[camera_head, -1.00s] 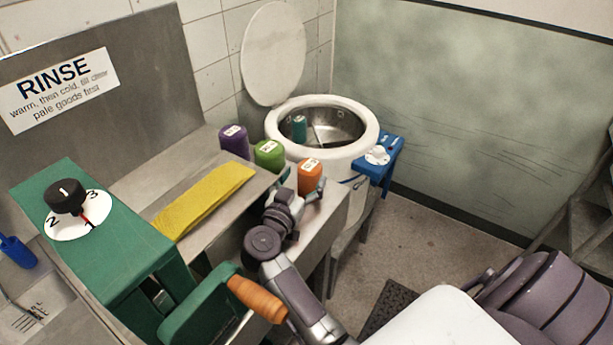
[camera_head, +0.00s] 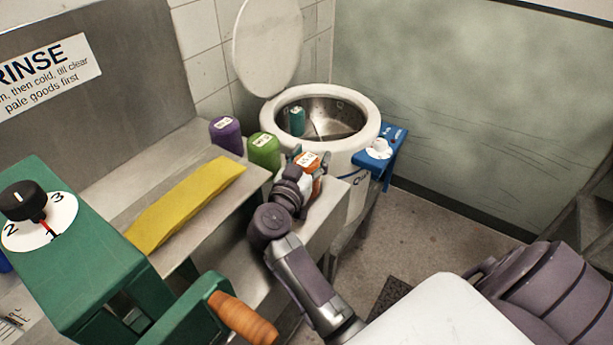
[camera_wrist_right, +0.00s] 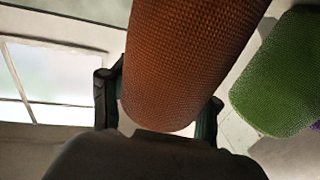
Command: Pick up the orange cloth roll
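The orange cloth roll (camera_head: 308,160) stands at the right end of the row of rolls on the metal ledge, its pale label on top. My right gripper (camera_head: 311,163) is at the roll, with a finger on either side of it. In the right wrist view the orange roll (camera_wrist_right: 190,60) fills the upper middle, between the fingers of the right gripper (camera_wrist_right: 160,105). The fingers look spread; the roll hides part of them, and firm contact does not show. My left gripper is not in view.
A green roll (camera_head: 264,151) stands close left of the orange one, then a purple roll (camera_head: 226,135). Behind is a white round tub (camera_head: 368,136) with a teal roll (camera_head: 297,121) inside. A yellow cloth (camera_head: 185,205) and a green crank machine (camera_head: 95,255) lie left.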

